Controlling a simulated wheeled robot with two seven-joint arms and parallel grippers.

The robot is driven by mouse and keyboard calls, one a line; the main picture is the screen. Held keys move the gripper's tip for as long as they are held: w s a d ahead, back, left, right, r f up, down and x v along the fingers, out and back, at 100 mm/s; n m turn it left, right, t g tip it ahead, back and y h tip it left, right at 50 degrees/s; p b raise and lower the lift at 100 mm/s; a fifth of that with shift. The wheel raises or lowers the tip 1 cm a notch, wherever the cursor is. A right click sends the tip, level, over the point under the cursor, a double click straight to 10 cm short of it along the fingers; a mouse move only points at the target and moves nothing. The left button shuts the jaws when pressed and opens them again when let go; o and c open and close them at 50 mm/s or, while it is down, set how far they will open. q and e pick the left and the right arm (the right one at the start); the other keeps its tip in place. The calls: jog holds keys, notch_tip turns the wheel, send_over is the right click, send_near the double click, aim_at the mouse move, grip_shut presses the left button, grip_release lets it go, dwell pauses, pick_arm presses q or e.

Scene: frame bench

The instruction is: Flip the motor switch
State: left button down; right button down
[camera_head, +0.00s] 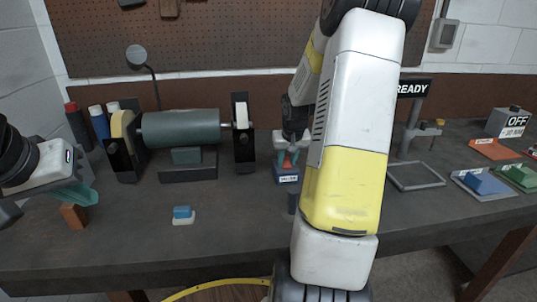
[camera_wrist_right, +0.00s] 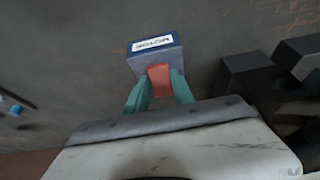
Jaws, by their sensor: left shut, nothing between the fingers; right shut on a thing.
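The motor switch is a small blue-grey box with a white label (camera_head: 287,178), standing on the bench near the middle of the head view. In the right wrist view the labelled box (camera_wrist_right: 154,58) shows at top centre, with its red lever (camera_wrist_right: 159,82) toward me. My right gripper (camera_head: 288,160) reaches down to the box; its teal fingers in the wrist view (camera_wrist_right: 159,93) are shut on the red lever, one on each side. My left gripper (camera_head: 76,196) is shut and empty at the far left, over a small brown block.
A green roller (camera_head: 180,127) between dark stands is left of the switch. A blue piece on a pale base (camera_head: 183,214) lies in front. A READY sign (camera_head: 412,88), a grey square frame (camera_head: 415,175), coloured blocks and an OFF box (camera_head: 510,122) stand to the right.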

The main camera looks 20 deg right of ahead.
aim_at(286, 163)
jog(key=shift+w+d+r+g, duration=0.1)
jog(key=shift+w+g, duration=0.3)
jog(key=shift+g, duration=0.6)
jog(key=shift+w+r+g+y, duration=0.15)
jog(key=shift+g+y, duration=0.25)
jog(key=shift+g, duration=0.5)
jog(key=c, duration=1.1)
grip_release()
notch_tip(286, 163, up, 8)
jog(key=shift+f, duration=0.15)
